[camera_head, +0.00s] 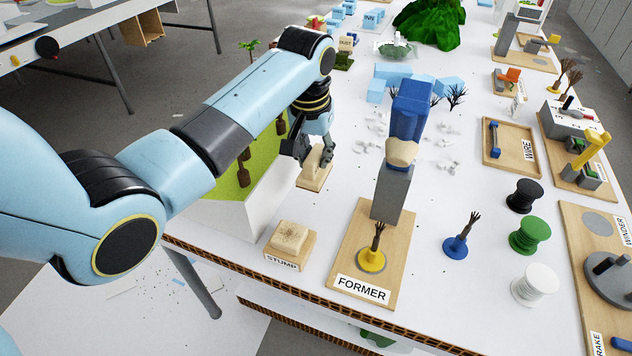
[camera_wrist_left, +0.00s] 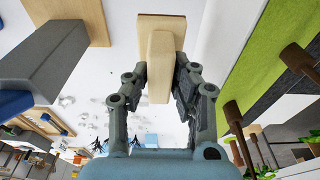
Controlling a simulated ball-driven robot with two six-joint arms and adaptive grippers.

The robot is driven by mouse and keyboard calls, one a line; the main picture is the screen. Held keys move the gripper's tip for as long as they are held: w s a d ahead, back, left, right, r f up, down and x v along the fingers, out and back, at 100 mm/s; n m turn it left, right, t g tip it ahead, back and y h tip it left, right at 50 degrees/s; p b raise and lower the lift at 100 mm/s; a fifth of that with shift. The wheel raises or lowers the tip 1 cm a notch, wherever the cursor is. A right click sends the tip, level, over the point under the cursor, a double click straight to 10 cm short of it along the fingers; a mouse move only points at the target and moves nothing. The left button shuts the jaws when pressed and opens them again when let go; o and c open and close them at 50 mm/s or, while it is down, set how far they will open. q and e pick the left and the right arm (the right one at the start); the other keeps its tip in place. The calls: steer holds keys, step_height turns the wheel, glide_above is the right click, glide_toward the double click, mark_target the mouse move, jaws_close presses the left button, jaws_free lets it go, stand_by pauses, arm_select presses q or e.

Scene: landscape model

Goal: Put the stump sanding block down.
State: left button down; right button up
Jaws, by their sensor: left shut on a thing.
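My left gripper (camera_head: 318,154) reaches down beside the green-topped white model and is shut on a pale wooden block with a flat base (camera_head: 314,180). In the left wrist view the fingers (camera_wrist_left: 163,85) close around the block's upright, handle-like part (camera_wrist_left: 160,62). Its wider base (camera_wrist_left: 161,24) shows beyond them. The base is at or very near the white table top; I cannot tell whether it touches. A wooden stand (camera_head: 290,244) labelled STUMP, with a rough, speckled top, sits nearer the table's front edge. My right gripper is not in view.
The FORMER board (camera_head: 347,265) with a grey post (camera_head: 391,193) stands to the right. The green-topped white model (camera_head: 262,190) is close on the left. Small white pieces (camera_head: 372,128) lie behind. Spools (camera_head: 524,236) and a blue-based tree (camera_head: 457,245) stand farther right.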

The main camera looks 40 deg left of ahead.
mark_target(316, 171)
arm_select(q)
step_height(316, 171, down, 4)
steer(key=shift+d+f, duration=0.1)
steer(key=shift+d, duration=0.05)
step_height(316, 171, down, 4)
steer(key=shift+r+b, duration=0.25)
steer(key=shift+b, duration=0.15)
steer(key=shift+f, duration=0.35)
steer(key=c, duration=1.4)
jaws_free()
steer(key=shift+o, duration=1.4)
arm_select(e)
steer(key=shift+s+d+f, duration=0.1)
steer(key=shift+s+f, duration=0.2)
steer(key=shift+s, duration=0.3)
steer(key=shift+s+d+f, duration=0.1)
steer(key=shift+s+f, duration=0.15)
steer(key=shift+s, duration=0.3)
